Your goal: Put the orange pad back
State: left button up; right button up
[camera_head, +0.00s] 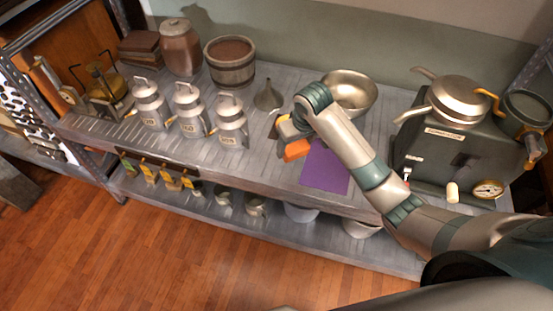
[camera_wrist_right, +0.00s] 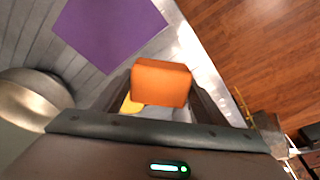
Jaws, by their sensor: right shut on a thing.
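The orange pad (camera_head: 296,150) is a small block held at the tip of my right gripper (camera_head: 287,138), just left of the purple square (camera_head: 325,170) on the shelf top. In the right wrist view the orange pad (camera_wrist_right: 161,83) sits between the two fingers of my right gripper (camera_wrist_right: 158,100), which are shut on it. Something yellow (camera_wrist_right: 133,104) shows just behind the pad. The purple square (camera_wrist_right: 108,32) lies flat beyond it at the upper left. I cannot tell how high the pad is above the shelf. My left gripper is not in view.
A steel bowl (camera_head: 350,91) and a funnel (camera_head: 268,97) stand behind the gripper. Milk cans (camera_head: 189,108) stand to the left, a bucket (camera_head: 230,65) behind them. A dark machine (camera_head: 450,150) fills the right side.

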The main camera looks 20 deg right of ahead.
aim_at(308, 147)
jog(key=s+d+g, duration=0.1)
jog(key=d+g, duration=0.1)
jog(key=s+d+r+g, duration=0.1)
jog(key=d, duration=0.1)
jog(key=shift+s+d+r, duration=0.1)
jog(key=shift+s, duration=0.25)
jog(key=shift+w+a+f, duration=0.3)
jog(key=shift+w+a, duration=0.05)
jog(key=w+a+f, duration=0.4)
jog(key=w, duration=0.1)
jog(key=w+a+f, duration=0.2)
jog(key=w+a, duration=0.1)
jog(key=shift+a+f+p, duration=0.1)
jog(key=shift+f+p, duration=0.05)
jog(key=shift+p, duration=0.25)
jog(key=shift+f, duration=0.1)
